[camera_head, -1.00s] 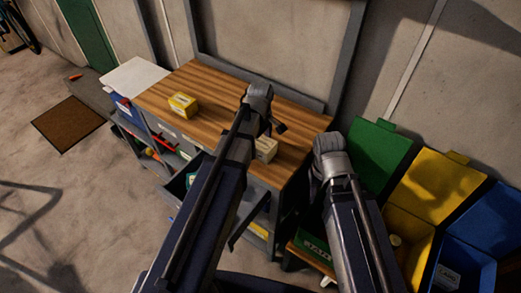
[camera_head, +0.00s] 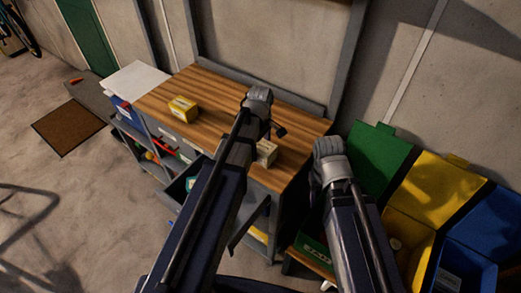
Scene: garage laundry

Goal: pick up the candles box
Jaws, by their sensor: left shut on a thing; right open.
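A small cream box (camera_head: 266,152) is at the right part of the wooden workbench (camera_head: 215,92), partly hidden behind my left arm. A yellow box (camera_head: 183,109) sits at the left part of the bench top. I cannot read the label on either box, so I cannot tell which is the candles box. My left gripper (camera_head: 279,131) is shut, with the cream box right at it. Its fingertips and their contact are mostly hidden by the wrist. My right gripper (camera_head: 317,182) is open and empty, right of the bench, its fingers mostly hidden behind its wrist.
Green (camera_head: 375,158), yellow (camera_head: 435,190) and blue (camera_head: 490,235) open-lidded bins stand along the wall at right. An open drawer (camera_head: 180,190) sticks out from the bench front. The bench top between the two boxes is clear.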

